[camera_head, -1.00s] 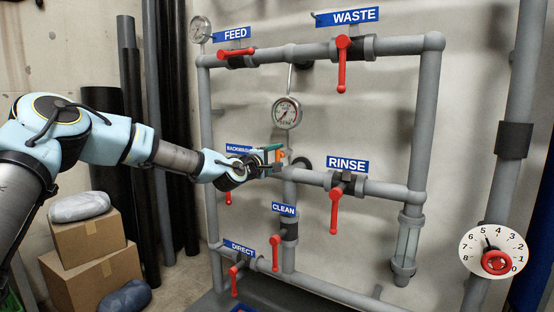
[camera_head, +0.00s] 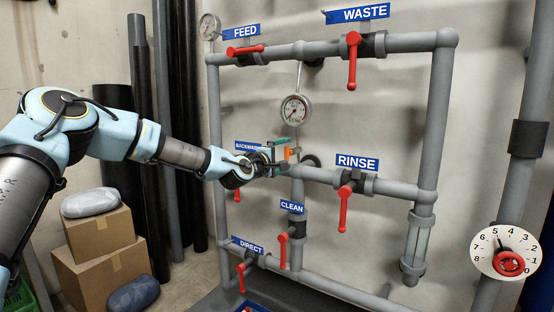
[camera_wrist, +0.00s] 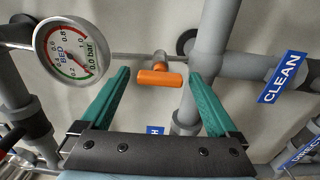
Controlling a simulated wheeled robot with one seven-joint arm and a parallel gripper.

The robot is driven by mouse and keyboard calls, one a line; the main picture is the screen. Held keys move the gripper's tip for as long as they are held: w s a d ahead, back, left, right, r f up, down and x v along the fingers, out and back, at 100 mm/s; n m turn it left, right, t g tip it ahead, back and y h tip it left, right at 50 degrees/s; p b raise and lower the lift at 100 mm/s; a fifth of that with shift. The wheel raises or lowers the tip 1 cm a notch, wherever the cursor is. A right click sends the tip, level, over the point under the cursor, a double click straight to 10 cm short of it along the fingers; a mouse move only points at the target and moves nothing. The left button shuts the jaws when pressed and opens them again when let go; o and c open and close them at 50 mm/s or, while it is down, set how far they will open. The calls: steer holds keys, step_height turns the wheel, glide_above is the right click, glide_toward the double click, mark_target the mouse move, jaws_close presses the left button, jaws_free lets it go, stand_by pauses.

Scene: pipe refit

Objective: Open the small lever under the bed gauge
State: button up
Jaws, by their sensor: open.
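The bed gauge (camera_head: 296,108) is a round dial on the middle of the pipe frame; it shows large at the upper left of the wrist view (camera_wrist: 70,48), marked BED. The small lever (camera_wrist: 160,77) is an orange handle on a thin pipe. In the wrist view it lies crosswise between the green fingers of my gripper (camera_wrist: 165,92), towards their tips, with a gap on each side. In the head view the lever (camera_head: 287,153) is a small orange spot beside my gripper (camera_head: 283,148), below the gauge. My gripper is open and holds nothing.
Red-handled valves labelled FEED (camera_head: 245,51), WASTE (camera_head: 352,60), RINSE (camera_head: 345,205), CLEAN (camera_head: 284,248) and DIRECT (camera_head: 241,275) surround the spot. A grey pipe (camera_wrist: 212,40) runs close right of my gripper. Boxes (camera_head: 105,262) stand at the lower left.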

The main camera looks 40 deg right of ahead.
steer(key=b+v, duration=0.1)
steer(key=v, duration=0.9)
steer(key=shift+b, duration=0.3)
steer(key=shift+f, duration=0.1)
steer(key=w+a+f+m+y+p, duration=0.2)
steer(key=a+f+y, duration=0.2)
steer(key=a, duration=0.6)
steer(key=w+a+f+m+y+p, duration=0.15)
steer(key=a+f+y, duration=0.25)
steer(key=a, duration=0.6)
steer(key=w+a+f+m+y+p, duration=0.1)
steer(key=a+f+m+y+p, duration=0.2)
steer(key=a, duration=0.7)
steer(key=s+a+r+g+y+p, duration=0.1)
steer(key=s+a+y, duration=0.1)
steer(key=a, duration=0.7)
steer(key=s+a+r+n+g+y+p, duration=0.1)
steer(key=s+a+r+y, duration=0.1)
steer(key=s+a, duration=0.3)
steer(key=s+a+r+n+g+y+p, duration=0.1)
steer(key=s+a+r+y+p, duration=0.1)
steer(key=a, duration=1.1)
steer(key=shift+s, duration=0.8)
steer(key=shift+a, duration=0.1)
